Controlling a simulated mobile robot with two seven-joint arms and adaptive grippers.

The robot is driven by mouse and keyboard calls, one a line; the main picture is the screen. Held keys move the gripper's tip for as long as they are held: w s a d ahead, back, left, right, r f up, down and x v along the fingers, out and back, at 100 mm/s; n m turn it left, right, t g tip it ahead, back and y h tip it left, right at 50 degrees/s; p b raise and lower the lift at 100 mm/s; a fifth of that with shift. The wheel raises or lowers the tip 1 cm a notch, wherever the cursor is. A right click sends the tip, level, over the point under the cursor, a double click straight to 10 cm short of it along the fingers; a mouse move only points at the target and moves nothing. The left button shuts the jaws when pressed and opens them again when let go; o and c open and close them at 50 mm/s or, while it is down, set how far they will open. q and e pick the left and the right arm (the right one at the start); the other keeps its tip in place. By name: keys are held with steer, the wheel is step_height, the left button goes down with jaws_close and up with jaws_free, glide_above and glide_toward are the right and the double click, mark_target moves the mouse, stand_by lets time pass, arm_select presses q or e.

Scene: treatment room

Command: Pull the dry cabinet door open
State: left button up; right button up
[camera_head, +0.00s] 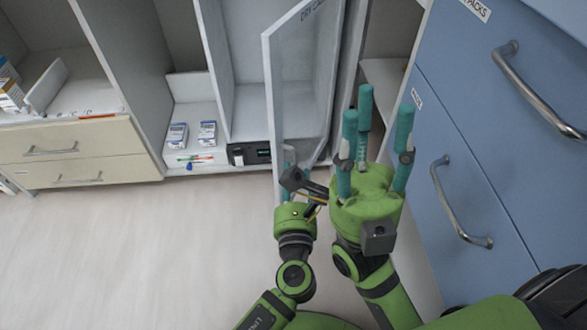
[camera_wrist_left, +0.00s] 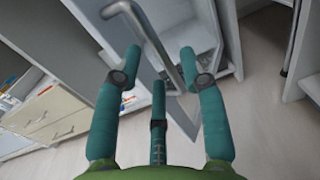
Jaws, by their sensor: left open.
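The dry cabinet (camera_head: 258,118) stands open in the head view, its inside visible left of the door. Its glass door (camera_head: 302,75), with a pale frame and a partly readable label at the top, is swung out towards me. My left gripper (camera_head: 287,168) is low at the door's free edge, partly hidden. In the left wrist view its three teal fingers (camera_wrist_left: 160,65) are spread open. A grey bar handle (camera_wrist_left: 150,38) runs between and beyond them; I cannot tell whether they touch it. My right gripper (camera_head: 372,115) is open and empty, right of the door.
Blue drawers (camera_head: 470,150) with metal handles stand close on the right. A small black display (camera_head: 250,154) sits at the cabinet's base. Small boxes (camera_head: 178,135) stand on a low shelf to the left, beside beige drawers (camera_head: 75,155). The floor (camera_head: 130,250) at left is clear.

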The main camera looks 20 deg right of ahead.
arm_select(q)
steer(key=v, duration=0.9)
steer(key=shift+c, duration=0.4)
